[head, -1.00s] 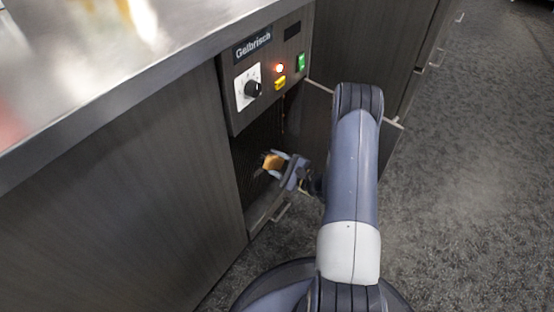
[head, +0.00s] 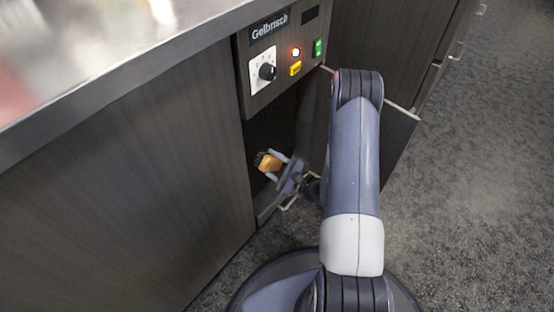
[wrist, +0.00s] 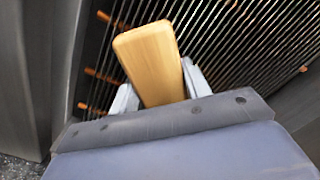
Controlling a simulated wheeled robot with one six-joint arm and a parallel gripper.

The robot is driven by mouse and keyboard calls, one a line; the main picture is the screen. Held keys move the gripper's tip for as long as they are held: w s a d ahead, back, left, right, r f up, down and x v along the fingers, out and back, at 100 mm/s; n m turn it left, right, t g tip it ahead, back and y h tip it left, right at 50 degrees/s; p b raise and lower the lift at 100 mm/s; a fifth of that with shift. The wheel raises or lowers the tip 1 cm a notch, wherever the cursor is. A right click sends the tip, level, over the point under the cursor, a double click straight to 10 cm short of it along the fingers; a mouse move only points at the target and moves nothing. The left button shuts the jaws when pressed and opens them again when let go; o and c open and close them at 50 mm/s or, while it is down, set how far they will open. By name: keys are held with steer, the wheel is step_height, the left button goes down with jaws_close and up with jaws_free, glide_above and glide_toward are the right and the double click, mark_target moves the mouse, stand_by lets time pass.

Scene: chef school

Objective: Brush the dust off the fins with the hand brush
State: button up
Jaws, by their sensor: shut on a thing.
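My gripper (head: 279,170) is shut on the wooden handle of the hand brush (head: 269,162), inside the open compartment under the control panel. In the wrist view the light wooden handle (wrist: 150,55) stands between the two grey fingers of my gripper (wrist: 157,90). The dark bristles show only slightly at the brush's far end in the head view. The fins (wrist: 225,50) are thin, closely spaced dark metal strips with orange-brown tube ends, filling the background behind the brush. I cannot tell whether the bristles touch the fins. Dust on the fins is not clearly visible.
A panel (head: 283,60) with a knob, a lit red lamp, and yellow and green switches sits above the opening. An open door (head: 395,140) stands to the right, beyond my arm. A steel counter (head: 90,60) overhangs the left cabinet. Dark speckled floor lies clear at right.

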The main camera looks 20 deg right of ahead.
mark_target(286, 133)
steer(key=shift+s+a, duration=0.25)
steer(key=shift+a, duration=0.05)
steer(key=shift+r+p, duration=0.5)
steer(key=shift+r, duration=0.5)
steer(key=shift+w+d+b, duration=0.3)
steer(key=shift+w+d, duration=0.4)
steer(key=shift+d, duration=0.15)
steer(key=shift+w+d+b, duration=0.3)
steer(key=shift+w+d, duration=0.35)
steer(key=shift+d, duration=0.2)
steer(key=shift+w+d+f+b, duration=0.1)
steer(key=shift+w+d+b, duration=0.25)
steer(key=shift+w+d, duration=0.4)
steer(key=shift+w+d+r+b, duration=0.1)
steer(key=shift+w+d+b, duration=0.35)
steer(key=shift+d, duration=0.55)
steer(key=shift+w+d+f+b, duration=0.1)
steer(key=shift+w+d+b, duration=0.2)
steer(key=shift+w+d, duration=0.75)
steer(key=shift+d, duration=0.35)
steer(key=shift+s+d, duration=0.1)
steer(key=shift+b+v, duration=0.65)
steer(key=shift+v, duration=2.2)
steer(key=shift+s, duration=0.1)
